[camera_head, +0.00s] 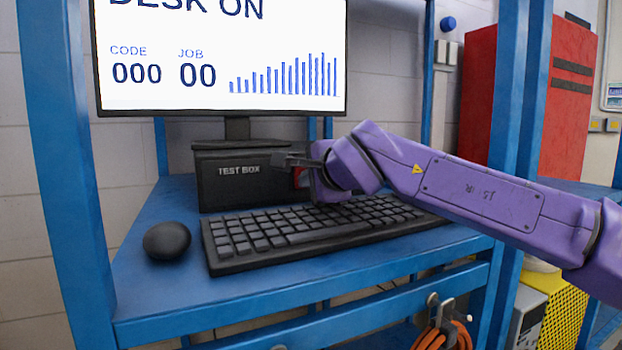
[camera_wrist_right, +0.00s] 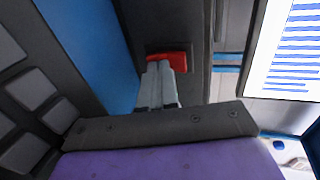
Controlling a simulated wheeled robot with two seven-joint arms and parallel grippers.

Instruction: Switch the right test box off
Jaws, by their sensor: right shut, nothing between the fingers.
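A black test box (camera_head: 228,184), lettered TEST BOX, stands at the back of the blue desk behind the keyboard. A red switch (camera_head: 301,178) shows at its right side, partly hidden by my right gripper (camera_head: 277,160). In the right wrist view the red switch (camera_wrist_right: 166,56) lies just past the fingertips of my right gripper (camera_wrist_right: 161,67). The fingers are shut and empty, and cover part of the switch's lower edge. I cannot tell whether they touch it. The monitor (camera_head: 220,55) above reads DESK ON, CODE 000, JOB 00. My left gripper is out of view.
A black keyboard (camera_head: 260,240) lies in front of the box, beneath my right arm. A mouse (camera_head: 167,240) sits at the left. Blue uprights (camera_head: 62,150) frame the desk. A red cabinet (camera_head: 478,95) stands behind at right. Bare desk shows at front left.

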